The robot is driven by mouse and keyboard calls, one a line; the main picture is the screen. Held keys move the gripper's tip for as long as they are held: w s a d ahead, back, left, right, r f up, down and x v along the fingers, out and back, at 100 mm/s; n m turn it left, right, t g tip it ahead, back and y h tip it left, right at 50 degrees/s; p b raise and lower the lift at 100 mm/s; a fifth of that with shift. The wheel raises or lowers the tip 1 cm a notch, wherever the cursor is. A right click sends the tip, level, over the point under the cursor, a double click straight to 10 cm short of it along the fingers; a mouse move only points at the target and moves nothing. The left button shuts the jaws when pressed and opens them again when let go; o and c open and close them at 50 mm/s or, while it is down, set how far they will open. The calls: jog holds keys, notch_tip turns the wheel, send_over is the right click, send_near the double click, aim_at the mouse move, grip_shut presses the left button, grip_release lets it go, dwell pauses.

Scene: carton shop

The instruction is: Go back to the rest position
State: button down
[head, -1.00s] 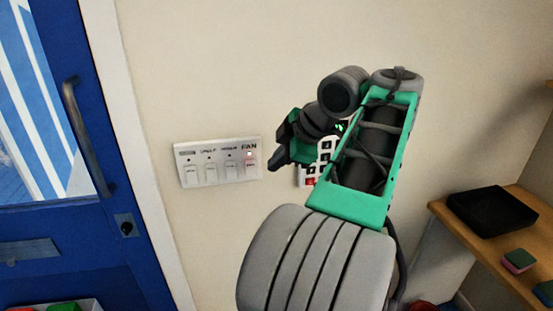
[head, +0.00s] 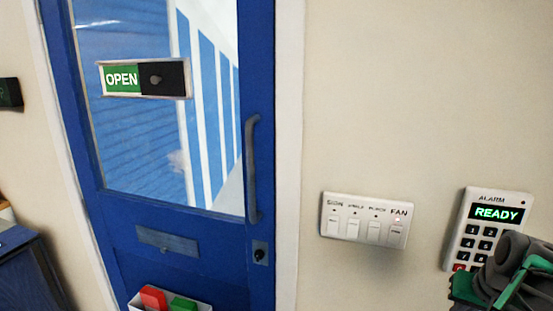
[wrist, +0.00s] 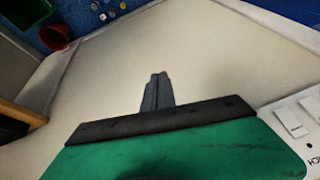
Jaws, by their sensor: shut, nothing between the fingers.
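My gripper (wrist: 157,92) shows in the wrist view with its two dark fingers together and nothing between them. It points over bare pale wall, apart from the white switch panel (wrist: 296,122) at the right edge. In the head view, part of my green and grey arm shows at the bottom right corner, in front of the alarm keypad's lower part; the fingertips cannot be made out there. The switch panel (head: 364,220) is on the wall right of the door, with a small red light lit at its FAN switch.
The alarm keypad (head: 482,216) reads READY. A blue door (head: 262,150) with a handle and an OPEN sign (head: 122,78) is at left. A white box (head: 138,305) holds red and green pieces. The wrist view shows a red container (wrist: 55,38) and a wooden shelf (wrist: 20,112).

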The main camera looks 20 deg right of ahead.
jog(key=w+a+f+n+g, duration=0.1)
jog(key=a+f, duration=0.3)
jog(key=a, duration=0.6)
jog(key=w+a+f+n+g, duration=0.1)
jog(key=a+f, duration=0.3)
jog(key=a, duration=0.7)
jog(key=w+a+r+n+t+y, duration=0.1)
jog(key=w+a+n, duration=0.1)
jog(key=a, duration=0.5)
jog(key=w+a+r+n, duration=0.2)
jog(key=a+n, duration=0.2)
jog(key=a, duration=0.3)
jog(key=shift+a+r+n+t+y, duration=0.25)
jog(key=shift+a+n+t+y, duration=0.15)
